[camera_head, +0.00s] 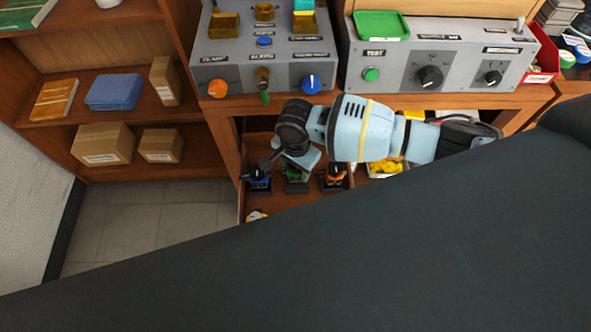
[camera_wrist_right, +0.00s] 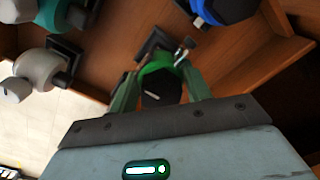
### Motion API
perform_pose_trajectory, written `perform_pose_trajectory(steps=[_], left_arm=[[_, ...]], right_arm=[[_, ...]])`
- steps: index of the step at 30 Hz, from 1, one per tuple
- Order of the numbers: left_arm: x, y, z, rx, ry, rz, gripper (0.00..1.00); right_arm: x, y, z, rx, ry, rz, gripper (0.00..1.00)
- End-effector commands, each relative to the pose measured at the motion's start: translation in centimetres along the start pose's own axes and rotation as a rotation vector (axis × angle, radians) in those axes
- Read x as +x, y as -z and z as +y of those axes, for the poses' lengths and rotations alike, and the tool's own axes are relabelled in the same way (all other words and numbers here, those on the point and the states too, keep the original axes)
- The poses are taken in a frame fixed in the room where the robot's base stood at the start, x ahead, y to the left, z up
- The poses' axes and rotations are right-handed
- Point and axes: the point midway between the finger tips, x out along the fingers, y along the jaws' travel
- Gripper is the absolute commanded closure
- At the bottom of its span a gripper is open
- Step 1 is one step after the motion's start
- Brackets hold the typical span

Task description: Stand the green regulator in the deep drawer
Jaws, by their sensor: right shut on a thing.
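The green regulator (camera_head: 296,184) is low in the open wooden drawer (camera_head: 290,206), between the blue regulator (camera_head: 258,182) and the orange regulator (camera_head: 333,178). My right gripper (camera_head: 294,166) is above it, partly covering it. In the right wrist view, the gripper (camera_wrist_right: 160,90) is shut on the green regulator (camera_wrist_right: 158,64), with one finger on each side of its green body. Its dark square base points away from my palm. I cannot tell whether the base touches the drawer floor. The blue regulator (camera_wrist_right: 225,8) is beside it in the wrist view. My left gripper is out of view.
The bench above holds a grey test panel (camera_head: 262,60) and a second panel (camera_head: 440,62) with a green tray (camera_head: 381,25). Yellow items (camera_head: 386,167) lie right of the regulators. A shelf with boxes (camera_head: 102,144) stands at left, above clear floor.

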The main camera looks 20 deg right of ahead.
Motion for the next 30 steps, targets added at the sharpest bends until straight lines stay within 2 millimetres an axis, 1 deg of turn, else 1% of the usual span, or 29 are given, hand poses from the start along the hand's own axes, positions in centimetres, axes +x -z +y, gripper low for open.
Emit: perform_pose_trajectory(steps=[1, 3, 5, 12, 17, 18, 22, 23, 30], left_arm=[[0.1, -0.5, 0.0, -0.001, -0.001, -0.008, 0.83], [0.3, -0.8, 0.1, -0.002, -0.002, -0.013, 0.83], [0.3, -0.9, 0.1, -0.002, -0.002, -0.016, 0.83], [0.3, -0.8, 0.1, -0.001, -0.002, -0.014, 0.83], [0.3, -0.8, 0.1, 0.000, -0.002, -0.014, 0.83], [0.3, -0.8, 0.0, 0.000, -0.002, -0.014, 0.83], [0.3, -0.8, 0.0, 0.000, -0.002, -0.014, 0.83], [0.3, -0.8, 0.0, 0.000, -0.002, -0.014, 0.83], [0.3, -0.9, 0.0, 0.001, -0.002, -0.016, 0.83]], right_arm=[[1.0, -0.1, 0.0, -0.001, -0.003, -0.002, 0.93], [1.9, -0.1, 0.0, 0.000, -0.002, -0.002, 0.93], [2.3, -0.1, 0.0, 0.000, -0.002, -0.001, 0.93], [2.2, 0.0, -0.1, -0.001, 0.001, 0.000, 0.93], [2.5, 0.0, -0.1, 0.000, 0.002, 0.000, 0.93], [2.6, 0.0, 0.0, 0.000, 0.000, 0.000, 0.49], [2.6, 0.0, 0.0, -0.001, -0.001, 0.000, 0.32], [2.6, 0.0, 0.0, -0.001, -0.001, 0.000, 0.30], [2.6, 0.0, 0.1, 0.000, -0.001, 0.000, 0.30]])
